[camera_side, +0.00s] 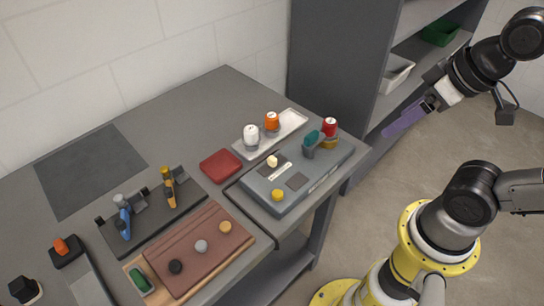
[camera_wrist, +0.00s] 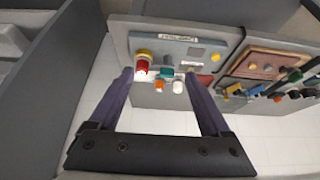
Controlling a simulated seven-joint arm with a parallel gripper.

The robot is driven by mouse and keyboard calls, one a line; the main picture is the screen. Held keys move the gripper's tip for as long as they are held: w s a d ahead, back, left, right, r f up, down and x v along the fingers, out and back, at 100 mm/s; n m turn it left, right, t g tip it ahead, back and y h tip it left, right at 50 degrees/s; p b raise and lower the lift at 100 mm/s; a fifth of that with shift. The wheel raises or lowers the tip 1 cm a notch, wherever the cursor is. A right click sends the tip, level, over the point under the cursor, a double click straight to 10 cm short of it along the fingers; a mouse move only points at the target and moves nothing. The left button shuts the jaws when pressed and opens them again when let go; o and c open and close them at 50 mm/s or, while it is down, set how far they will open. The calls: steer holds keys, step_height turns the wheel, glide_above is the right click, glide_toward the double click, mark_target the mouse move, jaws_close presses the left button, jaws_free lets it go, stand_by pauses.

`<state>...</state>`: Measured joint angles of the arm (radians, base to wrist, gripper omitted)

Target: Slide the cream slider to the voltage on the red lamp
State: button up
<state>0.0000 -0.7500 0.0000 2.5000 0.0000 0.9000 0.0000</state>
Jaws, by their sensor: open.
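The cream slider (camera_side: 272,161) sits on top of a grey panel box (camera_side: 322,172), beside a pale scale strip and a dark plate. The red lamp (camera_side: 330,127) stands in a yellow base at the box's far right corner; it also shows in the wrist view (camera_wrist: 142,67). A small mark on its top is too small to read. My gripper (camera_side: 387,132) is in the air to the right of the box, well apart from it, with nothing in it. In the wrist view its purple fingers (camera_wrist: 157,74) are spread. I cannot pick out the slider clearly there.
A teal handle (camera_side: 312,140) and a yellow knob (camera_side: 278,195) stand on the box. A pale tray (camera_side: 293,123) behind holds white (camera_side: 251,134) and orange (camera_side: 272,121) lamps. A red pad (camera_side: 221,166) lies left. A grey shelf unit (camera_side: 335,60) rises behind.

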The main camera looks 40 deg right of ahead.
steer(key=shift+c, duration=1.2)
steer(key=shift+w+r+m, duration=0.25)
steer(key=shift+w+r, duration=0.05)
steer(key=shift+r, duration=0.35)
steer(key=shift+w+r+m, duration=0.25)
steer(key=shift+w+r, duration=0.05)
steer(key=shift+r, duration=0.3)
steer(key=shift+c, duration=1)
steer(key=w+r, duration=0.2)
steer(key=w, duration=0.2)
steer(key=n+g, duration=0.1)
steer(key=g, duration=0.5)
glide_above(272, 158)
step_height(272, 158, down, 9)
step_height(272, 158, down, 13)
steer(key=shift+r, duration=0.15)
steer(key=shift+c, duration=0.3)
